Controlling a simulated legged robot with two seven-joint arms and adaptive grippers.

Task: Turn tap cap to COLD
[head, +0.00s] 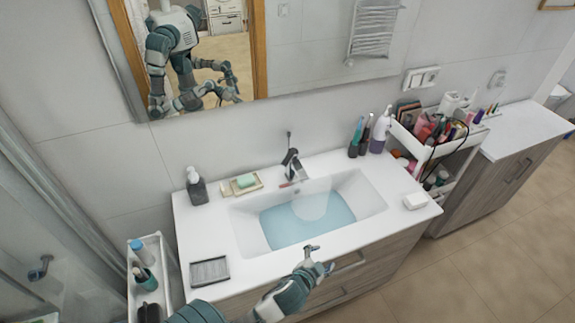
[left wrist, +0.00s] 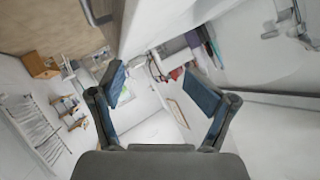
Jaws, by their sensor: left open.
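The chrome tap (head: 292,163) stands at the back rim of the white sink (head: 200,240), with a thin upright lever on top. A red mark shows near its spout; which way the cap is turned is too small to tell. A pale translucent patch shows below the spout over the blue water (head: 300,222). My left gripper (head: 318,256) is at the sink's front edge, well short of the tap. In the left wrist view its two fingers (left wrist: 160,92) are apart with nothing between them. A chrome fitting (left wrist: 288,28), possibly the tap, shows there at upper right. My right gripper is not in view.
A soap bottle (head: 197,186) and soap dish (head: 243,184) stand left of the tap. Several bottles (head: 370,135) stand right of it, beside a full cosmetics cart (head: 447,142). A mirror (head: 300,50) hangs behind. The space over the basin is clear.

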